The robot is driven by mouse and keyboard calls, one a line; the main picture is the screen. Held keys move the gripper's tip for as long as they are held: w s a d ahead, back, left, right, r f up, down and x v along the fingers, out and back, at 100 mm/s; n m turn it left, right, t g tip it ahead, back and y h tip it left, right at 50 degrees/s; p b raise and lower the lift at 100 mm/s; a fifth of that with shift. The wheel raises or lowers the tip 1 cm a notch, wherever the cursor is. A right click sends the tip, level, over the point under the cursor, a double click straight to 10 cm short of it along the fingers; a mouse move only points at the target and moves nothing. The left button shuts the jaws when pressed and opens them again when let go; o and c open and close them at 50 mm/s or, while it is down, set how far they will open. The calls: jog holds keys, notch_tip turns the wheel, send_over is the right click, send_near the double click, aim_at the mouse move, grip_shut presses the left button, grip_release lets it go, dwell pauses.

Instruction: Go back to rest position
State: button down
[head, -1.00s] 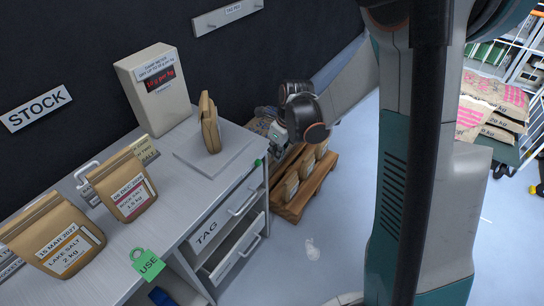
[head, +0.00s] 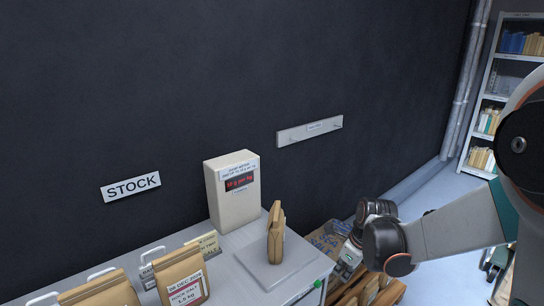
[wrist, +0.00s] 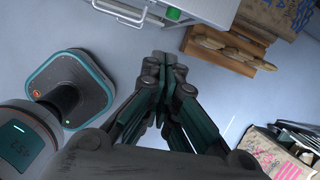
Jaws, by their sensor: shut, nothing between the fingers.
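My gripper (wrist: 167,60) is shut and empty in the wrist view, its fingertips together above the blue-grey floor. In the head view my arm reaches in from the right, and its wrist hangs just right of the counter (head: 318,268), near the pallet of paper bags. The fingertips are hard to make out there.
A brown bag (head: 275,240) stands upright on a flat plate beside the white meter (head: 232,190). Labelled bags (head: 182,278) stand at left. A wooden pallet (wrist: 222,50) with bags is close by. Sacks (wrist: 268,155) lie at lower right; open floor lies between.

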jog(key=s+a+r+n+t, duration=0.1)
jog(key=s+r+n+t, duration=0.1)
jog(key=s+r+n, duration=0.5)
jog(key=s+a+r+n+t+h, duration=0.1)
jog(key=s+r+n+t, duration=0.1)
jog(key=s+r+n, duration=0.6)
jog(key=shift+s+a+r+n+t, duration=0.35)
jog(key=shift+s+n, duration=2.3)
jog(key=shift+n, duration=3.55)
